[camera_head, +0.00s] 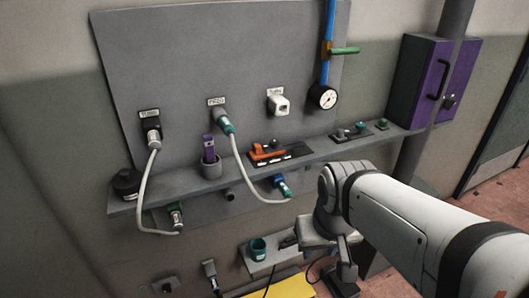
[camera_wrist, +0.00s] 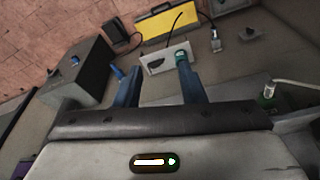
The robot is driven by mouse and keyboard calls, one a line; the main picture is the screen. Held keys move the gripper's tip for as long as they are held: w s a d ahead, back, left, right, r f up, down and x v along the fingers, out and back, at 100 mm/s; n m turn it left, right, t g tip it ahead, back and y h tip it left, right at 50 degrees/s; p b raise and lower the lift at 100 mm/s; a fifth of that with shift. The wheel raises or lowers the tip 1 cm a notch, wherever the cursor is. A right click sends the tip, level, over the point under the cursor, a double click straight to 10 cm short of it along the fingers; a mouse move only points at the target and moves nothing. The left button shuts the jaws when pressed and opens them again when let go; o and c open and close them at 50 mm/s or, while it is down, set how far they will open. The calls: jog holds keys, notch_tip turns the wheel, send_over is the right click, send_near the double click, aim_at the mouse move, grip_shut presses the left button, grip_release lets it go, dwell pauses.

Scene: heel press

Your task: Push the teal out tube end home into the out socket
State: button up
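On the grey wall panel in the head view, a teal tube end (camera_head: 226,125) sits at the middle labelled socket (camera_head: 217,113). From here I cannot tell whether it is fully seated. Its white tube (camera_head: 240,165) loops down to a blue end (camera_head: 283,187) under the shelf. Another white tube (camera_head: 151,165) runs from the left socket (camera_head: 150,127) to a green end (camera_head: 175,216). A white socket (camera_head: 278,104) at the right has no tube. The small labels are unreadable. My gripper (camera_wrist: 161,68) is open and empty, low and right of the tubes, apart from them.
A narrow shelf (camera_head: 120,208) crosses the panel, carrying a grey cup (camera_head: 211,169), an orange-handled tool (camera_head: 268,151) and small fittings. Below are a teal cup (camera_head: 258,248) and yellow case (camera_head: 280,287).

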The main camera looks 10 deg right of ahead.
aim_at(289, 196)
jog(key=shift+o, duration=0.3)
